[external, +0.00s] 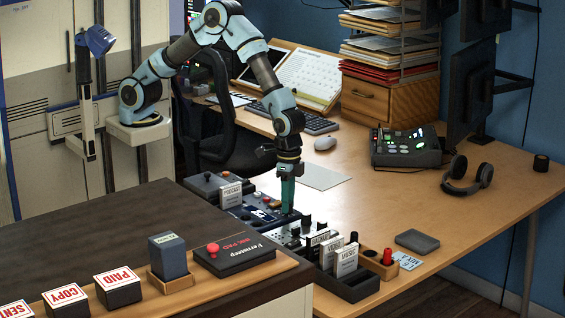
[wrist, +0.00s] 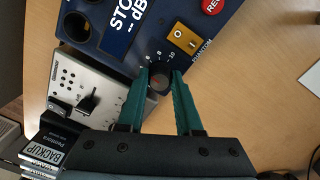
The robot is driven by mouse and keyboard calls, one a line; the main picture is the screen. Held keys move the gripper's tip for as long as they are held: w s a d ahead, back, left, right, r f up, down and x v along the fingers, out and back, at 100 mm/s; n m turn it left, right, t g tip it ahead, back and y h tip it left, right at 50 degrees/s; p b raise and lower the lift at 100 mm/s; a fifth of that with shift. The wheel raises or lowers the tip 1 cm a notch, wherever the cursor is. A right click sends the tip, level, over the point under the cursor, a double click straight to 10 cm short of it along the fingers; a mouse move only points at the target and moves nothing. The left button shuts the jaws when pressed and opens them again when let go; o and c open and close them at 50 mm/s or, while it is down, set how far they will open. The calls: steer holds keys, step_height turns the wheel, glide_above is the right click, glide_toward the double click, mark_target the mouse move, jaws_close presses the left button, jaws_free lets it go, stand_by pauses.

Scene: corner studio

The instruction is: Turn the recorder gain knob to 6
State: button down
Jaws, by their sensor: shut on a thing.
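The recorder is a dark blue box on the desk; its blue panel (wrist: 225,22) fills the top of the wrist view. It bears a label reading "STO... -- dB", a red "REC" button (wrist: 213,5) and a yellow phantom switch (wrist: 184,40). The black gain knob (wrist: 159,84) sits at the panel's near edge, with 6, 8 and 10 readable beside it. My gripper (wrist: 160,80), with teal fingers, is shut on the knob. In the external view my gripper (external: 288,208) points straight down and hides the knob.
A grey box with a black lever (wrist: 87,103) sits close left of the fingers. Black holders with upright cards (external: 345,262) and a wooden tray (external: 378,265) stand near. Stamps line the dark counter (external: 100,235). Bare desk lies right, before the headphones (external: 468,176).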

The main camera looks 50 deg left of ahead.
steer(key=shift+m, duration=0.7)
steer(key=c, duration=0.6)
jaws_free()
step_height(320, 180, up, 11)
steer(key=shift+w+f+b, duration=0.1)
steer(key=shift+b, duration=0.85)
